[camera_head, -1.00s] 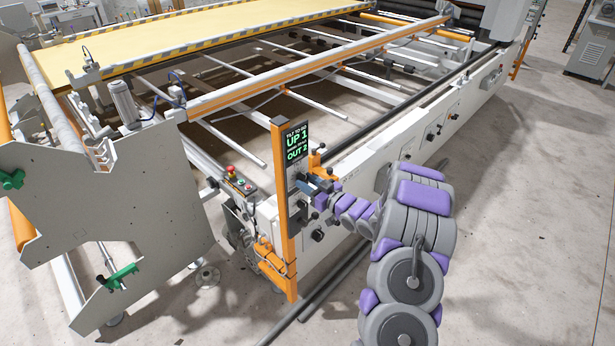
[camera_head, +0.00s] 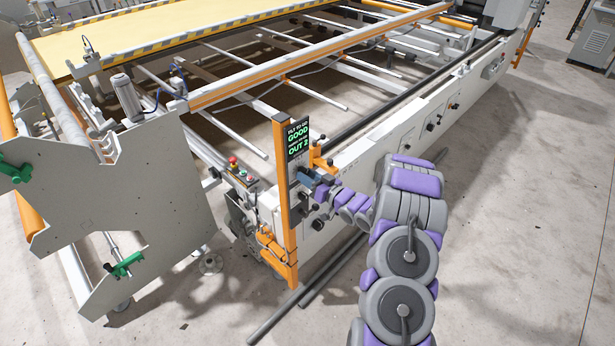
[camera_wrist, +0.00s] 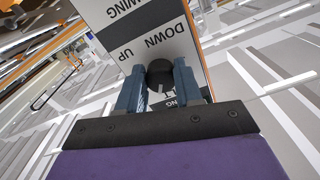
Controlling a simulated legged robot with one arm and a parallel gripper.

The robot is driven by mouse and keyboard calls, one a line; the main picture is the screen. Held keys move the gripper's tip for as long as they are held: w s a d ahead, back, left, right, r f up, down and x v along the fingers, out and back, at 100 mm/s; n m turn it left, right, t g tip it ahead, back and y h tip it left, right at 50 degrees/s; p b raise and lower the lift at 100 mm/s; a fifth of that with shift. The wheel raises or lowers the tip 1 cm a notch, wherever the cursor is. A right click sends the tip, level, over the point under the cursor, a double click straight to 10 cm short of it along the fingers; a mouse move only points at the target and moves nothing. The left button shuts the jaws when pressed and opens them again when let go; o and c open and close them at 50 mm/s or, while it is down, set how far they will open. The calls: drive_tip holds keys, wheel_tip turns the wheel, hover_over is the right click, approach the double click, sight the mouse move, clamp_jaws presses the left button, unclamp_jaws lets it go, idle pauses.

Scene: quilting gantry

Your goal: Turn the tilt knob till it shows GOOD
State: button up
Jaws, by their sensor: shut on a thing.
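The black tilt knob (camera_wrist: 160,74) shows in the wrist view, below a plate (camera_wrist: 152,45) lettered UP and DOWN. My gripper (camera_wrist: 159,82) has its two blue-grey fingers on either side of the knob, shut on it. A pale line marks the knob's face. In the head view my gripper (camera_head: 312,178) is at the orange post (camera_head: 281,190), and the knob is hidden there. The display (camera_head: 297,138) at the top of the post reads GOOD in green on its tilt line, with OUT 2 below.
The white machine rail (camera_head: 400,135) runs back to the right, with several other dark knobs on its side. A red button box (camera_head: 238,170) stands left of the post. A large grey side plate (camera_head: 130,215) is at the left. The floor on the right is clear.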

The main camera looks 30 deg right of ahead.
drive_tip(key=o, duration=1)
drive_tip(key=shift+d+r, duration=0.1)
drive_tip(key=shift+d, duration=0.15)
drive_tip(key=shift+o, duration=0.2)
drive_tip(key=v, duration=1.7)
drive_tip(key=shift+s+d, duration=0.1)
